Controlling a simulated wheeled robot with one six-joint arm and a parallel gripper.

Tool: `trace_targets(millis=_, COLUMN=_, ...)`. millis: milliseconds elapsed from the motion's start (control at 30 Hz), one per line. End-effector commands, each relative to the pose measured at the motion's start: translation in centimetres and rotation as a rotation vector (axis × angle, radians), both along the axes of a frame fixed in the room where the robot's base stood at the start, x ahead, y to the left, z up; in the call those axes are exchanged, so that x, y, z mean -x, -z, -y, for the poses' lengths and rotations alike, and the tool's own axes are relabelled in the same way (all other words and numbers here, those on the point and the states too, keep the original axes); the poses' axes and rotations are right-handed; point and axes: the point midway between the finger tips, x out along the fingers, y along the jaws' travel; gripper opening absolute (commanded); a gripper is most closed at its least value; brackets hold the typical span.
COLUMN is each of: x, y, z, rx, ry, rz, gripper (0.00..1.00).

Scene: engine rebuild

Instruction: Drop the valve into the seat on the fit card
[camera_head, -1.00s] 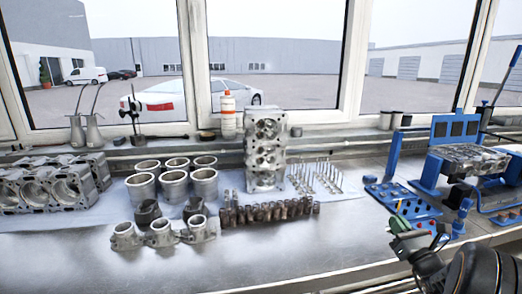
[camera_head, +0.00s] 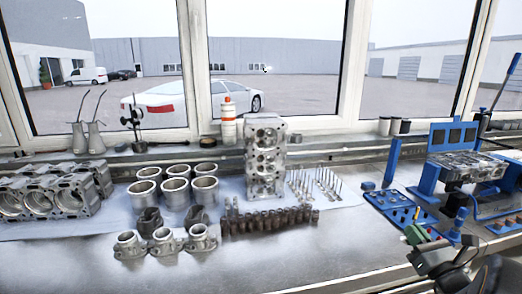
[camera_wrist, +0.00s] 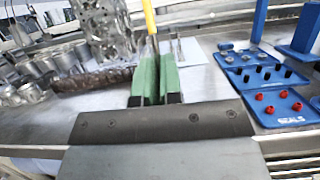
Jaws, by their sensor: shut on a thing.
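My gripper (camera_head: 414,236) is at the lower right of the head view, in front of the blue pegged tray. In the wrist view its green fingers (camera_wrist: 157,78) are shut on a thin yellow rod (camera_wrist: 148,18), which points up and away from the fingertips. Its lower part is hidden between the fingers, and I cannot tell whether it is the valve. Several thin silver valves (camera_head: 318,184) stand upright beside the cylinder head, on the pale cloth. I cannot pick out the fit card or its seat.
Metal cylinders and engine blocks fill the left. A blue pegged tray (camera_head: 398,208) and blue fixture (camera_head: 427,180) stand right; a SEALS tray (camera_wrist: 285,108) shows in the wrist view.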

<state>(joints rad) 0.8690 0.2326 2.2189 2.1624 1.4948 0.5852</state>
Motion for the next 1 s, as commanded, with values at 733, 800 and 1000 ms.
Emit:
trace_targets(millis=733, x=4.2, y=-3.8, z=0.7, rx=-0.001, ry=0.000, rz=0.000, gripper=0.00)
trace_targets(millis=800, x=4.1, y=-3.8, z=0.7, rx=-0.001, ry=0.000, rz=0.000, gripper=0.00)
trace_targets(millis=1000, x=4.1, y=-4.1, z=0.8, rx=-0.040, ry=0.000, rz=-0.007, gripper=0.00)
